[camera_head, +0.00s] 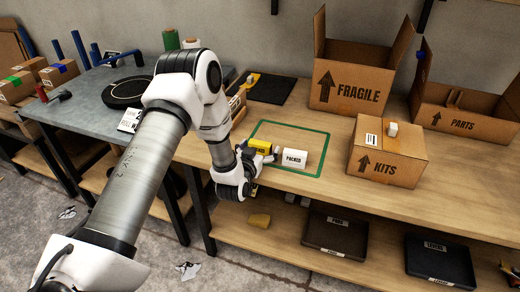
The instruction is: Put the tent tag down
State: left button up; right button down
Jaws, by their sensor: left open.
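A white tent tag (294,159) with dark lettering that looks like "PACKED" stands on the wooden bench inside a green outlined rectangle (323,152). A yellow block-like thing (260,145) with small dark marks sits just to its left, partly hidden by my gripper. My left gripper (272,155) is open, at the left side of the white tag and in front of the yellow thing. Whether its fingers touch either one cannot be told. My right gripper is out of view.
Open cardboard boxes FRAGILE (352,92) and PARTS (455,119) stand at the back, with a closed KITS box (386,160) nearer, right of the outline. A black mat (272,89) lies behind. A grey table (85,110) adjoins at left. Dark trays (335,234) sit on the lower shelf.

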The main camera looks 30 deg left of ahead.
pick_arm(q)
jog(key=c, duration=1)
jog(key=shift+o, duration=0.2)
jog(key=shift+r, duration=0.1)
